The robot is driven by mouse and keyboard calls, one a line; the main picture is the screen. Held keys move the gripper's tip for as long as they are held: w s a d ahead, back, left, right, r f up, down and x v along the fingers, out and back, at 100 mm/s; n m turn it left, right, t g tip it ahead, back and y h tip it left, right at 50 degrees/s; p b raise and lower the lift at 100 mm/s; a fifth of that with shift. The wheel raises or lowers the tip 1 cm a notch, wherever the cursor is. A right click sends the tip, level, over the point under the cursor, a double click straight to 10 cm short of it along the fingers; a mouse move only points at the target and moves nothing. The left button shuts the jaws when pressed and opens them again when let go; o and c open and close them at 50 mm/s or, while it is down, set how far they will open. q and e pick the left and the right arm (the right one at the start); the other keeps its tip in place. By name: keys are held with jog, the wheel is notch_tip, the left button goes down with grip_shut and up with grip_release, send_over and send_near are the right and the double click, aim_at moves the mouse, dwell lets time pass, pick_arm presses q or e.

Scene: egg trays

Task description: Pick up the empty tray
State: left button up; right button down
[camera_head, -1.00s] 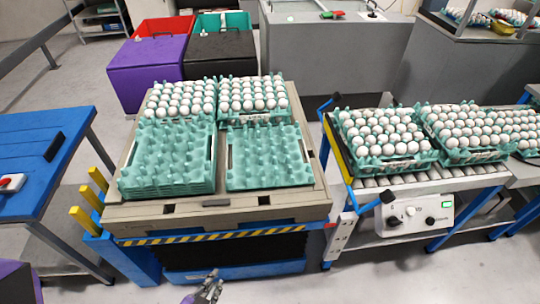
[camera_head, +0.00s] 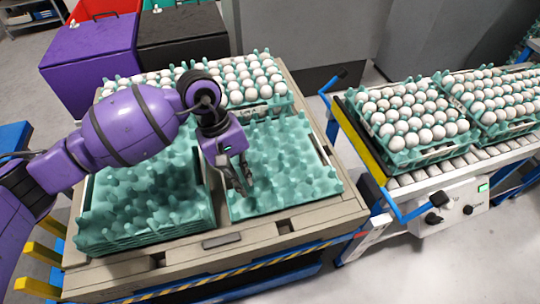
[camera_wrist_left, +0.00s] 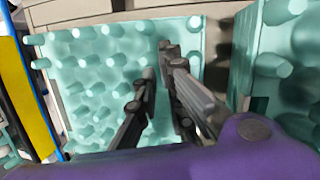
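A single empty teal egg tray (camera_head: 290,165) lies flat at the front right of the platform. A taller stack of empty teal trays (camera_head: 145,225) stands to its left. My left gripper (camera_head: 241,182) is over the left edge of the single tray, fingers pointing down. In the left wrist view, the fingers (camera_wrist_left: 158,82) are spread with a gap between them, by the edge of the single tray (camera_wrist_left: 100,75); the stack (camera_wrist_left: 285,60) is on the right. I cannot tell whether the fingers touch the tray. My right gripper is out of view.
Trays full of white eggs (camera_head: 250,80) stand behind, partly hidden by my left arm. More egg trays (camera_head: 410,115) sit on the roller conveyor (camera_head: 435,175) at the right. A purple bin (camera_head: 90,65) stands at the back left.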

pick_arm(q)
jog(key=w+a+y, duration=0.1)
jog(key=w+a, duration=0.1)
jog(key=w+a+r+m+t+y, duration=0.1)
jog(key=w+a, duration=0.1)
jog(key=w+a+r+y, duration=0.1)
jog(key=w+a, duration=0.1)
jog(key=shift+a+r+m+t, duration=0.2)
jog(key=shift+a+m+t, duration=0.05)
jog(key=shift+m+t, duration=0.05)
jog(key=shift+a+f, duration=0.1)
jog(key=shift+f, duration=3.45)
grip_shut()
jog(key=shift+r, duration=0.15)
